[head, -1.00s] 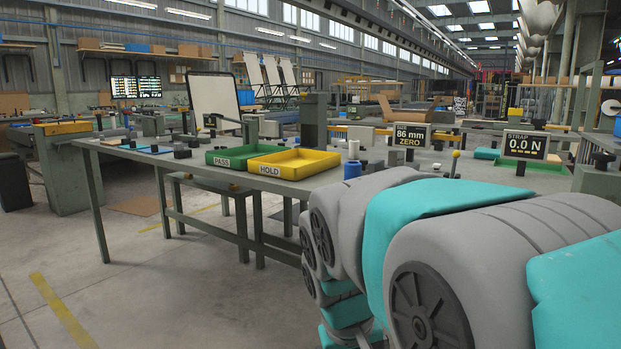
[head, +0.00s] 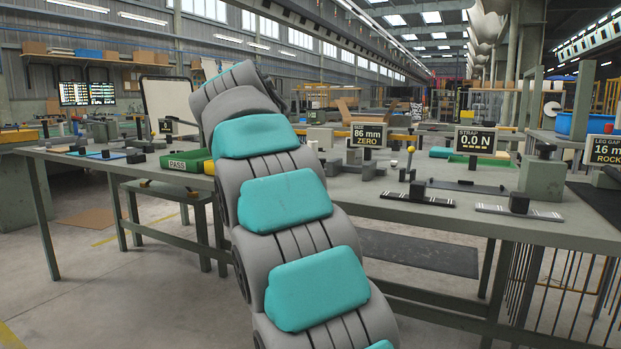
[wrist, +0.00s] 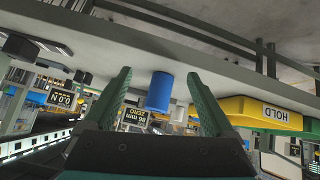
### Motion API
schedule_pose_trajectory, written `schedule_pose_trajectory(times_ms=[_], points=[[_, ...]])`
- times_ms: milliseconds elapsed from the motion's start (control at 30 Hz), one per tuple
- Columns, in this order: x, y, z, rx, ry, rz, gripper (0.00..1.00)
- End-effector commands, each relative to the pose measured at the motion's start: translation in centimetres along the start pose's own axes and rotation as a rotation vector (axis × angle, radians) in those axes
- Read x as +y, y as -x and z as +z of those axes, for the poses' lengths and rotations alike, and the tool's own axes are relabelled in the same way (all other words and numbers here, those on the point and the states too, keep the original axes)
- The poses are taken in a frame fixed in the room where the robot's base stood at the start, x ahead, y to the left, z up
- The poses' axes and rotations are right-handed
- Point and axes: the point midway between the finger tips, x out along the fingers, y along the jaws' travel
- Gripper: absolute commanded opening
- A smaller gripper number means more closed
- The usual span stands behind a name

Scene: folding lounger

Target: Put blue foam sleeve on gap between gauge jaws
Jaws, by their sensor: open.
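The blue foam sleeve (wrist: 159,93) is a short blue cylinder on the table top in the wrist view, which is upside down. My gripper (wrist: 159,74) is open, and its two green fingers frame the sleeve on either side. The sleeve appears apart from both fingers; its exact depth between or beyond the tips is unclear. In the head view my arm hides the sleeve and my gripper. The gauge's 86 mm ZERO display (head: 368,135) stands on the table right of my arm. It also shows in the wrist view (wrist: 134,116). I cannot clearly make out the jaws or their gap.
The yellow HOLD tray (wrist: 262,112) is right of the sleeve in the wrist view. The green PASS tray (head: 184,161) is left of my arm.

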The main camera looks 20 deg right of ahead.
Motion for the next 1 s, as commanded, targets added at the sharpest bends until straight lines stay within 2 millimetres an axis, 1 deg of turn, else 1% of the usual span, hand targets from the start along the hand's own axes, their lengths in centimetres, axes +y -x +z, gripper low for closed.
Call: schedule_pose_trajectory(times_ms=[33, 100, 200, 300, 467, 633, 867, 1000], points=[[-0.5, -0.1, -1.1, 0.027, -0.037, 0.001, 0.89], [-0.7, 0.1, -2.5, 0.061, -0.088, 0.003, 0.89], [-1.0, 0.3, -3.9, 0.098, -0.149, 0.002, 0.89], [-1.1, 0.4, -4.7, 0.120, -0.190, 0.000, 0.89], [-1.1, 0.2, -5.2, 0.134, -0.217, 0.001, 0.89], [-1.0, -1.6, -5.4, 0.131, -0.215, 0.003, 0.89], [-0.7, -3.2, -5.8, 0.132, -0.216, 0.001, 0.89], [-0.4, -5.1, -6.3, 0.132, -0.216, 0.001, 0.89]])
